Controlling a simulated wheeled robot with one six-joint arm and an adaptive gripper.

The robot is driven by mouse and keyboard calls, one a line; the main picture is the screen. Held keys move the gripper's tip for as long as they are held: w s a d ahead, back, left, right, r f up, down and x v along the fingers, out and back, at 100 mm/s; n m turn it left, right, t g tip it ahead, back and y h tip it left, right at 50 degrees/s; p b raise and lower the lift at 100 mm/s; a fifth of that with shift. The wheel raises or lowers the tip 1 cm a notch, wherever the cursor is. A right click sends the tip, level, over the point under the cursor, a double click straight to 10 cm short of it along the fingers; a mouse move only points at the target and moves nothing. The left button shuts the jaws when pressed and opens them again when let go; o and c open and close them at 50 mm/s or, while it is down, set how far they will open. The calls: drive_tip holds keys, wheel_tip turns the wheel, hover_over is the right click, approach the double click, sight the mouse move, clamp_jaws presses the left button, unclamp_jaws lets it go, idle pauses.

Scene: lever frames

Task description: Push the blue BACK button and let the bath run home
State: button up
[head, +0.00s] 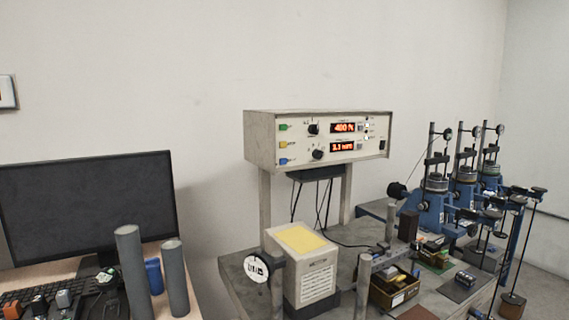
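A beige control box (318,138) stands on two posts above the bench. Its left side carries a green button (283,127), a yellow button (283,144) and a blue button (283,160) in a column. The blue one is lowest; its label is too small to read. Two displays with red digits (343,128) are lit beside black knobs. A brass-coloured open box (394,290) sits low on the bench, partly behind a grey post; I cannot tell if it is the bath. My gripper is not in view.
A dial gauge (257,269) and a beige yellow-topped box (303,265) stand below the control box. Blue loading frames (436,210) stand at right. A monitor (85,215) and grey cylinders (131,270) occupy the left desk. The air before the control box's face looks clear.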

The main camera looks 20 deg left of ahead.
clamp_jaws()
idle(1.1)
